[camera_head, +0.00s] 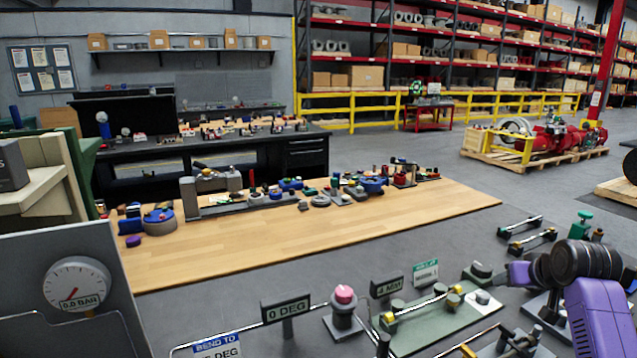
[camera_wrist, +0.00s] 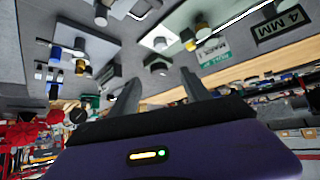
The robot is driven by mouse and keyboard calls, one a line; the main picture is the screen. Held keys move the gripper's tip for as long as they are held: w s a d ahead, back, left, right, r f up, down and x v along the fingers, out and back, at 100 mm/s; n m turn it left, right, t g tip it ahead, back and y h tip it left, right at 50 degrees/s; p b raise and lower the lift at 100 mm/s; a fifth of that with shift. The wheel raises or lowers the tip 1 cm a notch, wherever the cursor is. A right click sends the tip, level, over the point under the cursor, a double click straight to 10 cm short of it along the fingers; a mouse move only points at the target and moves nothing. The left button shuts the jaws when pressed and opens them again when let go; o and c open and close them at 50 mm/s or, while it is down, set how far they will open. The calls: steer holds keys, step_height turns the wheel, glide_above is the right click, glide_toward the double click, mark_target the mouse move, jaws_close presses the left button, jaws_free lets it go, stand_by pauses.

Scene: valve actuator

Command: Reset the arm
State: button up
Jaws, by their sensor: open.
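My gripper (camera_wrist: 160,78) shows in the wrist view with its two dark fingers spread apart and nothing between them. Its purple body fills the bottom of that view, which looks at the scene tilted and nearly upside down. In the head view my purple and black arm is at the right edge, over the right end of the bench with the valve fixtures. The fingers cannot be made out there. A green plate (camera_head: 435,320) with brass-ended rods lies to the left of the arm.
A pink-topped knob (camera_head: 344,294) and a "0 DEG" sign (camera_head: 286,306) stand left of the green plate. A gauge panel (camera_head: 75,290) is at the lower left. A wooden table (camera_head: 260,245) behind holds several valve parts; its front is clear. A green-topped fitting (camera_head: 581,225) stands near my arm.

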steer(key=s+a+f+t+h, duration=0.1)
steer(key=s+a+f+t, duration=0.25)
steer(key=s+a, duration=0.45)
steer(key=s+a+f+t, duration=0.2)
steer(key=s+a+t, duration=0.3)
steer(key=s+a, duration=0.35)
steer(key=s+a+n+y, duration=0.1)
steer(key=s+a, duration=0.3)
steer(key=s, duration=0.8)
steer(key=s+a+n+g+y, duration=0.1)
steer(key=s+a, duration=0.3)
steer(key=s, duration=0.8)
steer(key=s+a+f+g+y, duration=0.1)
steer(key=s+a, duration=0.3)
steer(key=s, duration=0.9)
steer(key=shift+a+n, duration=0.35)
steer(key=shift+n, duration=0.05)
